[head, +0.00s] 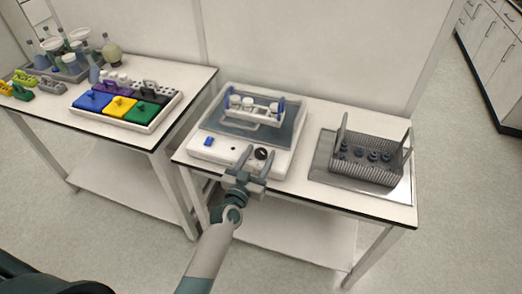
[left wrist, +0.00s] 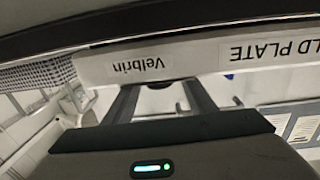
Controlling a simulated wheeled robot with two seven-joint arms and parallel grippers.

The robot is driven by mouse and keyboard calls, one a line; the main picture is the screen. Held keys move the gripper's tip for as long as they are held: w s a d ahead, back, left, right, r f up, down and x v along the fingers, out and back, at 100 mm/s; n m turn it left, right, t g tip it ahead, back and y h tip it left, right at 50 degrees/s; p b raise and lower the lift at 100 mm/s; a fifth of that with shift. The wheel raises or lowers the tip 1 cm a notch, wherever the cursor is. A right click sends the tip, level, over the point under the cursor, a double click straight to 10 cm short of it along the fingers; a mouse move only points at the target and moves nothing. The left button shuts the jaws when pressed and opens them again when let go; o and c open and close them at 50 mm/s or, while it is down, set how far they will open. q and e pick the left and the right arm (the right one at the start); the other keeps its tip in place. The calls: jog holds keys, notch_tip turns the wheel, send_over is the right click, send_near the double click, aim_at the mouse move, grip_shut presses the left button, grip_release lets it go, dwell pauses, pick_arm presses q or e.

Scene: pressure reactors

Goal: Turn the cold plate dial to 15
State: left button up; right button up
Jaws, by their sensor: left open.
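The cold plate (head: 228,152) is a white box with a grey top on the middle table. Its dial (head: 261,154) is a dark round knob on the front face. My left gripper (head: 257,161) is open in front of that face, its two fingers to either side of the dial. I cannot tell whether they touch it. In the left wrist view the fingers (left wrist: 160,94) reach toward the front face, with labels upside down. A dark round part (left wrist: 160,85), likely the dial, shows partly between them. The dial's setting is not readable. My right gripper is not in view.
A blue switch (head: 209,141) is on the cold plate's left front. A rack with vials (head: 252,109) stands on top. A metal basket (head: 361,160) with dark-capped items stands on a tray to the right. Colored blocks (head: 118,105) and flasks are on the left table.

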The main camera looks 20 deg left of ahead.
pick_arm(q)
jog(key=shift+w, duration=0.9)
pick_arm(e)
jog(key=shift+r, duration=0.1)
pick_arm(q)
jog(key=c, duration=1)
jog(key=shift+f+m+h+b, duration=0.1)
jog(key=shift+m+h+b, duration=0.6)
jog(key=shift+h+b, duration=0.45)
jog(key=shift+c, duration=0.2)
jog(key=shift+b, duration=0.35)
jog(key=shift+r+m+g+h+b, duration=0.2)
jog(key=shift+m+g+h+b, duration=0.3)
jog(key=shift+m+h+b, duration=0.5)
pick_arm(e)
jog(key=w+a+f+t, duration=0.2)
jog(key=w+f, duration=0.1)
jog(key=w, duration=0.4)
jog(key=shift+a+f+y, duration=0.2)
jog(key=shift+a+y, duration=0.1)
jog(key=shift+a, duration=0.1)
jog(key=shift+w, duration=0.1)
